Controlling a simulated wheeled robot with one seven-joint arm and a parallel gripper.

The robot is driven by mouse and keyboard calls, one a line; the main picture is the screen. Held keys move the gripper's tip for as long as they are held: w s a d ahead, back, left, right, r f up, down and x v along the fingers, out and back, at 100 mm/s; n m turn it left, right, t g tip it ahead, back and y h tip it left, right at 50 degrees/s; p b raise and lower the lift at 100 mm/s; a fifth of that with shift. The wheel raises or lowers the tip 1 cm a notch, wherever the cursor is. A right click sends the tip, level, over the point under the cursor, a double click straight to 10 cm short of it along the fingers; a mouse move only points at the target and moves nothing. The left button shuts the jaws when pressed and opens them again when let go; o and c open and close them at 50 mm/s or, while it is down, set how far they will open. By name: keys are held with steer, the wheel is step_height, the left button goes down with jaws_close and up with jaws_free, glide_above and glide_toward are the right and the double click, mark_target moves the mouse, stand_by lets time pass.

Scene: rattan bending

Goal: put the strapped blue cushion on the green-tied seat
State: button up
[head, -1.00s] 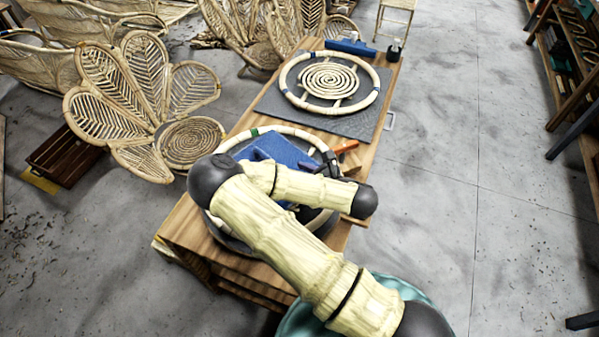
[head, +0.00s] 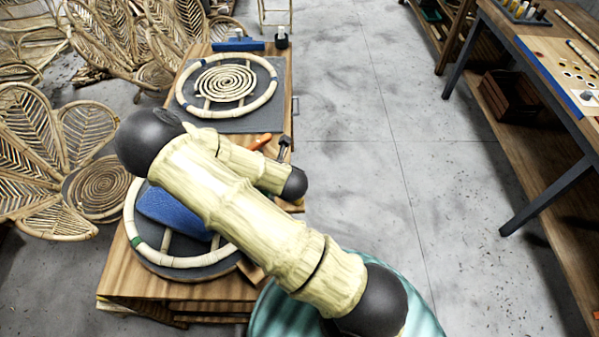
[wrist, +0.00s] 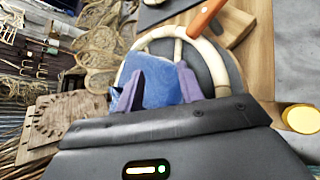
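The blue cushion (head: 172,209) lies on the round rattan seat ring (head: 152,256) that has a green tie, partly hidden by my arm in the head view. The cushion also shows in the wrist view (wrist: 163,88), inside the pale ring (wrist: 228,62). My gripper (wrist: 158,82) shows in the wrist view with its two purplish fingers apart and the cushion beyond and between them. No strap can be made out. In the head view my arm hides the gripper.
A second ring seat with blue ties and a spiral centre (head: 268,105) lies on a dark mat farther along the bench. An orange-handled tool (head: 261,141) lies beside the near ring. Rattan chairs stand left, a workbench (head: 545,60) right. The floor between is clear.

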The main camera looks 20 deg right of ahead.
steer(key=s+d+r+m+g+h, duration=0.2)
steer(key=d+m, duration=0.2)
steer(key=m, duration=0.6)
steer(key=s+d+r+m+g+h, duration=0.1)
steer(key=s+d+m+g+h, duration=0.15)
steer(key=d+m, duration=0.45)
steer(key=s+a+r+m+g, duration=0.2)
steer(key=s+r+m+g, duration=0.2)
steer(key=s+r+m, duration=0.5)
steer(key=s+m, duration=0.3)
steer(key=m, duration=0.3)
steer(key=shift+s+a+r, duration=0.15)
steer(key=shift+s+a, duration=0.05)
steer(key=shift+s, duration=0.15)
steer(key=shift+w+g, duration=0.1)
steer(key=shift+g, duration=0.15)
